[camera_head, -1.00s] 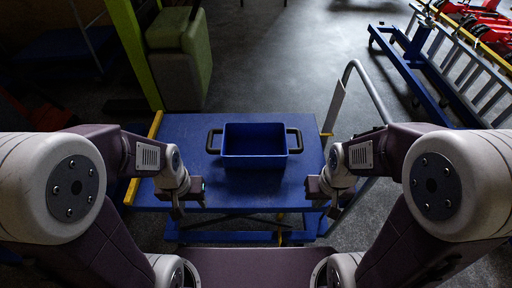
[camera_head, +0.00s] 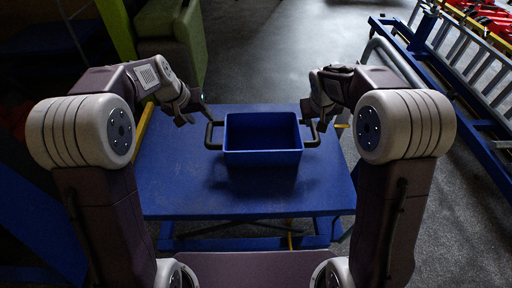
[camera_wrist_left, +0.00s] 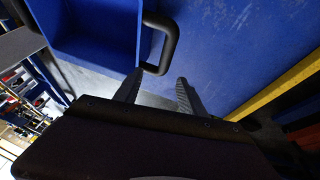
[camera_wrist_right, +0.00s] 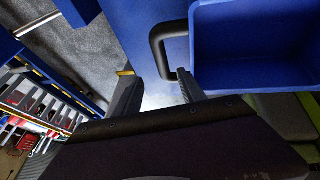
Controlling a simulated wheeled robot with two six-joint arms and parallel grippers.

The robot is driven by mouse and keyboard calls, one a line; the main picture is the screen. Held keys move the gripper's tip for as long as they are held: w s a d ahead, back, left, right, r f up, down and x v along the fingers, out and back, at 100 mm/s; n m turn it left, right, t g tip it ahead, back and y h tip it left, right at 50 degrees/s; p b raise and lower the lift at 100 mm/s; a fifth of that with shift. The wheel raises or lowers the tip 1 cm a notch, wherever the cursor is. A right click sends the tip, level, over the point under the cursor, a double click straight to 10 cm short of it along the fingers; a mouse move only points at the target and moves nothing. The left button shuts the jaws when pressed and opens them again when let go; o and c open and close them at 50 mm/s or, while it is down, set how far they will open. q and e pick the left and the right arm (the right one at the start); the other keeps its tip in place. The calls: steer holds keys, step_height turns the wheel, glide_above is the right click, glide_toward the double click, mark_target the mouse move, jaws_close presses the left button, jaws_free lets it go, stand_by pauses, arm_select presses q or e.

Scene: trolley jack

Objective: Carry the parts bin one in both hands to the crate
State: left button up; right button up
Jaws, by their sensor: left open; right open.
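The parts bin is a blue open box (camera_head: 263,158) with a black handle on each side, and it stands on a blue trolley table (camera_head: 180,190). My left gripper (camera_head: 195,112) is open just above the bin's left handle (camera_head: 211,135). In the left wrist view that handle (camera_wrist_left: 170,48) lies just beyond the open fingers (camera_wrist_left: 158,90). My right gripper (camera_head: 314,115) is open at the bin's right handle (camera_head: 314,138). In the right wrist view the handle (camera_wrist_right: 160,45) reaches down between the open fingers (camera_wrist_right: 160,88). No crate can be made out.
A green padded seat (camera_head: 172,35) stands behind the table on the left. A blue rack with silver rungs (camera_head: 455,60) and red items (camera_head: 490,20) stand on the right. Grey floor (camera_head: 270,50) is free behind the table.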

mark_target(208, 132)
step_height(208, 132, down, 4)
steer(key=shift+s+r, duration=0.15)
steer(key=shift+r, duration=0.1)
steer(key=shift+s+r, duration=0.1)
steer(key=shift+s, duration=0.25)
steer(key=shift+s+d+r, duration=0.15)
steer(key=shift+s+r, duration=0.05)
steer(key=shift+r, duration=0.05)
steer(key=shift+w+f, duration=0.1)
steer(key=shift+w, duration=0.1)
arm_select(q)
steer(key=x, duration=0.3)
steer(key=s+x, duration=0.1)
steer(key=x, duration=0.3)
steer(key=f+x, duration=0.1)
steer(key=x, duration=0.3)
steer(key=shift+s+a, duration=0.35)
steer(key=shift+s, duration=0.05)
arm_select(e)
steer(key=x, duration=0.9)
steer(key=shift+s, duration=0.1)
arm_select(q)
jaws_close()
arm_select(e)
jaws_close()
